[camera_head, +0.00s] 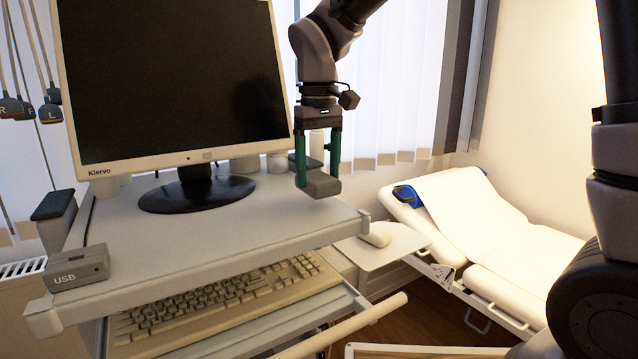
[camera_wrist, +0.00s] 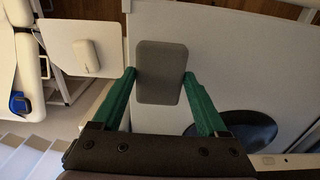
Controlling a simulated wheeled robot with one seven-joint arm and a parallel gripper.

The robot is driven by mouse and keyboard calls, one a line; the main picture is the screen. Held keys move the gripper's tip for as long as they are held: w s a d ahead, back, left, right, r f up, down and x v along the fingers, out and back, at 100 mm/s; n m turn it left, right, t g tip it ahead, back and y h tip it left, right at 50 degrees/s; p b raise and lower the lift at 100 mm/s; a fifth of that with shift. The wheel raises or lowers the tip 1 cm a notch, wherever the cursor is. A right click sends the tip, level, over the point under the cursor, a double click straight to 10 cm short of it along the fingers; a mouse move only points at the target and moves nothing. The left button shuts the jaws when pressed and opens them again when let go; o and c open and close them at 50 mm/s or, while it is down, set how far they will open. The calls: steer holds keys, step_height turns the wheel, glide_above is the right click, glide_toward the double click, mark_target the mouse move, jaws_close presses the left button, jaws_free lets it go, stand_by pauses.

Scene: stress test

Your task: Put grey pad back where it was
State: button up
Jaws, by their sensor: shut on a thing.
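My gripper (camera_head: 319,178) has green fingers and points down above the right part of the cart's top shelf (camera_head: 270,215). It is shut on the grey pad (camera_head: 321,185), a small block with rounded corners. In the wrist view the pad (camera_wrist: 161,72) sits between the two green fingertips, which touch its left and right sides. The pad appears at or just above the shelf surface; I cannot tell whether it touches it.
A monitor (camera_head: 175,75) on a round black base (camera_head: 195,192) stands left of my gripper. Small containers (camera_head: 278,163) stand behind. A keyboard (camera_head: 215,300) lies on the lower tray. A white mouse (camera_head: 376,236) rests on a side plate (camera_head: 395,247). A bed (camera_head: 490,230) is at right.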

mark_target(318, 177)
steer(key=shift+f, duration=1.3)
steer(key=o, duration=1.1)
step_height(318, 177, up, 12)
steer(key=w+d+r+m+t+y, duration=0.1)
steer(key=d+r+m+t+y, duration=0.2)
steer(key=d, duration=1.1)
steer(key=s+d+m+t, duration=0.1)
steer(key=s+d+m, duration=0.1)
steer(key=d, duration=0.3)
steer(key=s+d+f+m+t, duration=0.1)
steer(key=s+d+m, duration=0.1)
steer(key=d, duration=0.4)
steer(key=s+d+f+m+t+h, duration=0.1)
steer(key=s+d+m+t, duration=0.1)
steer(key=d+m, duration=0.2)
steer(key=shift+d+m, duration=0.3)
steer(key=shift+d, duration=0.6)
